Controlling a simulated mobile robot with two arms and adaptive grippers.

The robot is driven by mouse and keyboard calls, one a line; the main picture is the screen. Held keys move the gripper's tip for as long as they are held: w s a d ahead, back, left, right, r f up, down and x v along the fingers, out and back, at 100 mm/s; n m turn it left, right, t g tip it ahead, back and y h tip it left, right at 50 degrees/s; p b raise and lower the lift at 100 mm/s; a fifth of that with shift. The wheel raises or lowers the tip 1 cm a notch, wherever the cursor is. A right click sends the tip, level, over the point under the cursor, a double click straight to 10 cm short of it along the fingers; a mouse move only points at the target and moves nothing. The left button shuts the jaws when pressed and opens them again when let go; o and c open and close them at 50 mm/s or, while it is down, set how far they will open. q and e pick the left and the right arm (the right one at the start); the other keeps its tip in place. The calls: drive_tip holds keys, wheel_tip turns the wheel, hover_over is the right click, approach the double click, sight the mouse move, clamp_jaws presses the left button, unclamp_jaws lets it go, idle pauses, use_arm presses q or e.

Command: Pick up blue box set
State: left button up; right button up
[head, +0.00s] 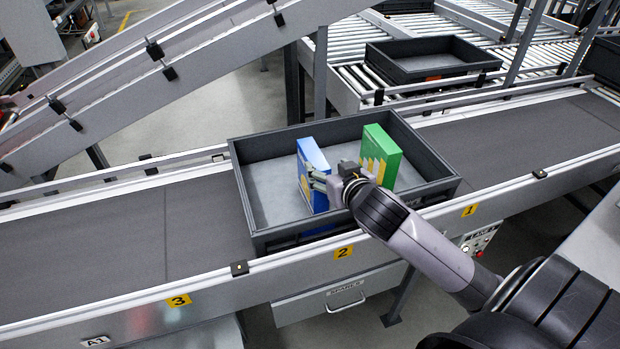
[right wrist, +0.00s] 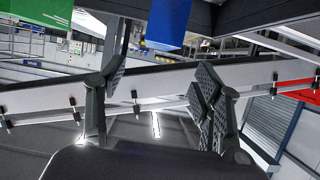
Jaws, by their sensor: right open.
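A blue box (head: 313,158) with a yellow patch stands upright in a dark grey tray (head: 240,185) on the conveyor. A green box (head: 384,147) with a yellow patch stands to its right in the same tray. My right gripper (head: 317,184) is at the blue box, with its fingers in front of part of it. In the right wrist view, the jaws are apart and the blue box (right wrist: 167,20) shows at the top between them. The green box (right wrist: 45,10) is at the top left there. Contact with the blue box cannot be told. My left gripper is out of view.
The grey conveyor belt (head: 105,240) runs past the tray on both sides, with metal side rails. Another dark tray (head: 400,76) stands on rollers behind. A sloping conveyor (head: 130,95) rises at the back left. The tray floor left of the blue box is bare.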

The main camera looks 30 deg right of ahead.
sight(316, 159)
drive_tip(key=p+x, duration=0.1)
drive_tip(key=x, duration=1.1)
drive_tip(key=shift+f, duration=0.35)
drive_tip(key=shift+c, duration=0.6)
clamp_jaws()
drive_tip(key=shift+r, duration=0.15)
